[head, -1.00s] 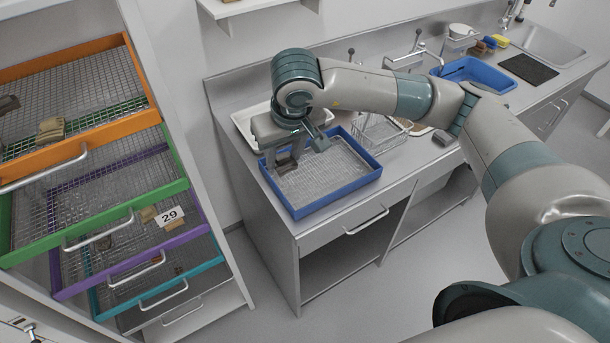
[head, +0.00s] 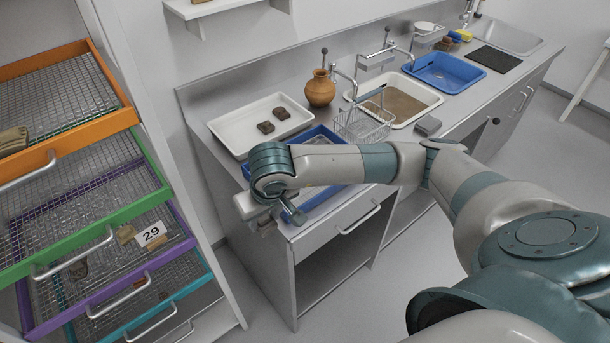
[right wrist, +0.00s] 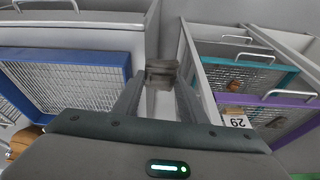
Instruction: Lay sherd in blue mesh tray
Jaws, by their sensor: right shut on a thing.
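The blue mesh tray (head: 318,203) lies on the counter, largely hidden behind my right arm in the head view. In the right wrist view its blue rim (right wrist: 60,56) and mesh show at the left, and the mesh in sight is bare. My right gripper (head: 255,216) is near the counter's left front corner, beside the tray. In the right wrist view my right gripper (right wrist: 158,88) is shut on a grey-brown sherd (right wrist: 160,72), held apart from the tray. The sherd is hidden in the head view. My left gripper is out of view.
A drawer rack (head: 70,150) with coloured mesh drawers stands at the left, some holding sherds and a tag 29 (head: 151,234). A white tray (head: 232,129) with two dark sherds, a clay pot (head: 320,88), a wire basket (head: 362,127) and a basin (head: 405,103) stand behind the blue tray.

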